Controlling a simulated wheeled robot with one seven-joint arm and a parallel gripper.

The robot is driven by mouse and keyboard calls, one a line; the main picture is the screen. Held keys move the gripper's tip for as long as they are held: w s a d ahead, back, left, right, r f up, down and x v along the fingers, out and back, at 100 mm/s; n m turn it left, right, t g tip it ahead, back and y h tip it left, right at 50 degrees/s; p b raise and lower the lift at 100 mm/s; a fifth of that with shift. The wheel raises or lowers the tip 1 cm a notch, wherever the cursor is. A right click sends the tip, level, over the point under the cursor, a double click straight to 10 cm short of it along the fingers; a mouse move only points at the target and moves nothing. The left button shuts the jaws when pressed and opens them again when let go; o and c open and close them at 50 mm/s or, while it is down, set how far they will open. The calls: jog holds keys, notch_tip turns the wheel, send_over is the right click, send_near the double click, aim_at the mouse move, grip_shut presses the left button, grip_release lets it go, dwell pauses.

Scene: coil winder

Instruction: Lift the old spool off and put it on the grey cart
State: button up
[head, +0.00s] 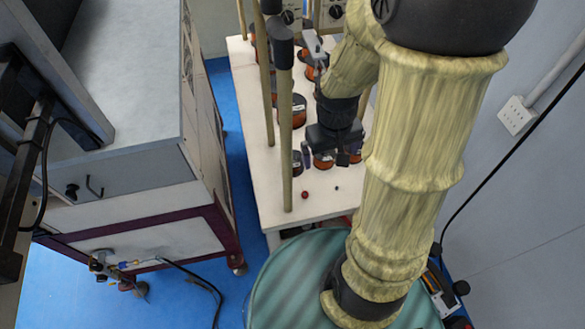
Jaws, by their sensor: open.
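Several dark spools with orange-brown windings stand on a white table, one of them in the middle (298,110). I cannot tell which is the old spool. My gripper (325,157) hangs over the near part of the table, open, with its fingers pointing down. Another orange-brown spool (323,162) shows just below and between the fingers; I cannot tell whether they touch it. My gripper and arm hide part of the spools. A grey-topped cabinet (125,75) on a maroon frame with casters stands at the left; I cannot tell whether it is the grey cart.
Tall wooden posts with dark tops (285,130) rise from the white table (265,185), close to my gripper. A small red ball (304,194) lies near its front. Blue floor (238,160) shows between table and cabinet. A grey wall (530,190) bounds the right.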

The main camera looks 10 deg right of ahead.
jog(key=w+f+n+b, duration=0.1)
jog(key=w+f+b, duration=0.2)
jog(key=w+f, duration=0.4)
jog(key=y+b, duration=0.1)
jog(key=b, duration=0.4)
send_over(295, 155)
jog(key=s, duration=0.2)
notch_tip(295, 155, down, 5)
jog(key=shift+d+t, duration=0.25)
jog(key=shift+t, duration=0.15)
jog(key=f, duration=0.4)
jog(key=w+f+p, duration=0.1)
jog(key=f, duration=0.3)
jog(key=f+p, duration=0.1)
jog(key=f, duration=0.3)
jog(key=shift+w+a, duration=0.2)
jog(key=shift+w, duration=0.1)
jog(key=shift+f, duration=0.15)
